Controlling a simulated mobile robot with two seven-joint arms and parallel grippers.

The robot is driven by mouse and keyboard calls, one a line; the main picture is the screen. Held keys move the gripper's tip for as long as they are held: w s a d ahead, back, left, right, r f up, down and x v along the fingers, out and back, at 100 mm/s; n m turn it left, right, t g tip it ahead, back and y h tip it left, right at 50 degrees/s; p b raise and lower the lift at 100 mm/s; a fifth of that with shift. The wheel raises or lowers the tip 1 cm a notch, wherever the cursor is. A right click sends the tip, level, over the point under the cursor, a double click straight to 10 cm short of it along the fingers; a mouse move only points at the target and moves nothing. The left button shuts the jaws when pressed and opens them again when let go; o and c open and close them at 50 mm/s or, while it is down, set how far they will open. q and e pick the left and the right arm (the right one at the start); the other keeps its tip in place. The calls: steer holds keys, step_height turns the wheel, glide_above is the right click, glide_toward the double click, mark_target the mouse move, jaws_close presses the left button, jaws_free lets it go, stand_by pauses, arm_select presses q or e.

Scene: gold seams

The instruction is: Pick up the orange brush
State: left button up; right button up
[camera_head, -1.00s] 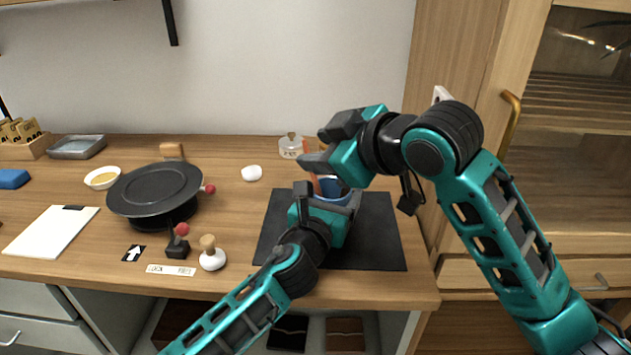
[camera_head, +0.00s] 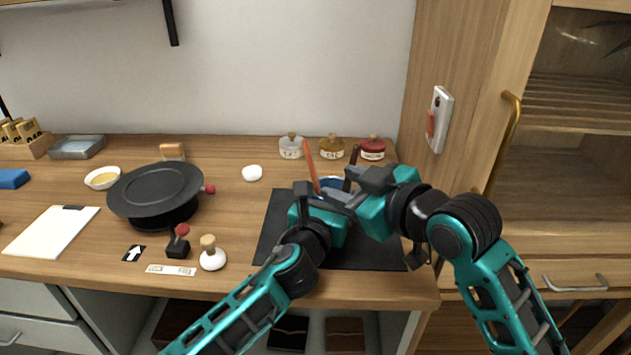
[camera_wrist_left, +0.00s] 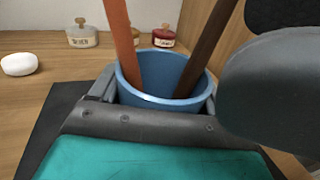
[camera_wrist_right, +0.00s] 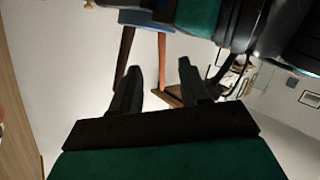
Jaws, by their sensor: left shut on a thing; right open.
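The orange brush (camera_head: 311,166) stands in a blue cup (camera_head: 332,182) on the dark mat, with a dark brown stick (camera_head: 351,167) beside it. In the left wrist view, the orange brush (camera_wrist_left: 121,45) leans left and the dark stick (camera_wrist_left: 208,45) leans right. My left gripper (camera_head: 326,199) is shut on the blue cup (camera_wrist_left: 186,75). My right gripper (camera_head: 357,186) is open and empty, close to the cup's right side. In the right wrist view, the orange brush (camera_wrist_right: 162,58) and dark stick (camera_wrist_right: 124,58) show beyond its fingers. The brush's lower end is hidden in the cup.
Three lidded jars stand behind the cup: white (camera_head: 291,148), yellow (camera_head: 332,148) and red (camera_head: 372,148). A black pan (camera_head: 156,187) sits to the left. The dark mat (camera_head: 276,222) is clear on its left. A cabinet wall (camera_head: 446,60) rises at right.

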mark_target(316, 176)
steer(key=shift+x, duration=3.05)
steer(key=shift+s+a, duration=0.1)
jaws_close()
